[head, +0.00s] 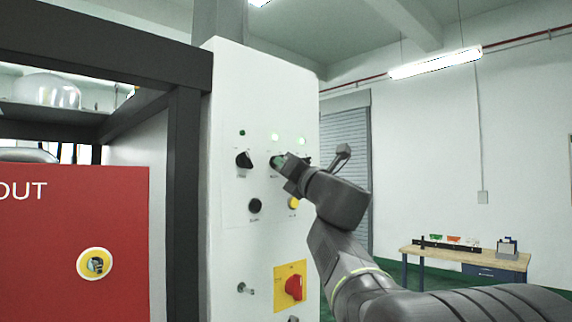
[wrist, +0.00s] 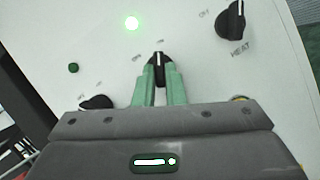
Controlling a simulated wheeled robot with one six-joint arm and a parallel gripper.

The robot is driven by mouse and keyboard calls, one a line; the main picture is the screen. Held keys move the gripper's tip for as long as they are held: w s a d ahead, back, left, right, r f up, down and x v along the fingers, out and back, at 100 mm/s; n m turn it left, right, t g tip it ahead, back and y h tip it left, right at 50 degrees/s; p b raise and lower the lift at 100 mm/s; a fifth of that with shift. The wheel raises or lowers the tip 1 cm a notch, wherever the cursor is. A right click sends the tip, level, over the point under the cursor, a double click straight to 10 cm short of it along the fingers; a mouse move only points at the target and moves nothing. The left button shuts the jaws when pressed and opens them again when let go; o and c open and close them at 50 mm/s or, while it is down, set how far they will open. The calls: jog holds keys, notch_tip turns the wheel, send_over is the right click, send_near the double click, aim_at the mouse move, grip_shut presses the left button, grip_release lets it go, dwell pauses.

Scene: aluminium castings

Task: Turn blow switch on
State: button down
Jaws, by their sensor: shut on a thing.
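The white control panel (head: 225,110) carries a row of black rotary knobs. My gripper (head: 283,163) is at the middle knob; in the wrist view its green fingers (wrist: 160,82) are shut on that middle black knob (wrist: 159,57). The knob's white pointer line points straight up in the wrist picture, tilted right relative to the panel. The green lamp (wrist: 131,22) above it is lit. Its name label is hidden behind my gripper.
The HEAT knob (wrist: 231,20) is to the right; the left knob (wrist: 95,102) is partly covered and its lamp (wrist: 73,68) is dark. A black button (head: 255,206), yellow button (head: 293,203) and red switch (head: 294,286) sit below. A workbench (head: 465,256) stands at right.

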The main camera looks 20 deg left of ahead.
jog(key=shift+s+r+m, duration=0.1)
jog(key=shift+r+m, duration=0.15)
jog(key=shift+m, duration=0.05)
jog(key=c, duration=1.5)
grip_release()
jog(key=shift+f, duration=0.1)
jog(key=shift+a, duration=0.1)
jog(key=shift+f, duration=0.1)
jog(key=b+v, duration=0.3)
jog(key=v, duration=1)
jog(key=shift+s+d+b, duration=0.2)
jog(key=shift+d+b, duration=0.1)
jog(key=shift+d, duration=0.05)
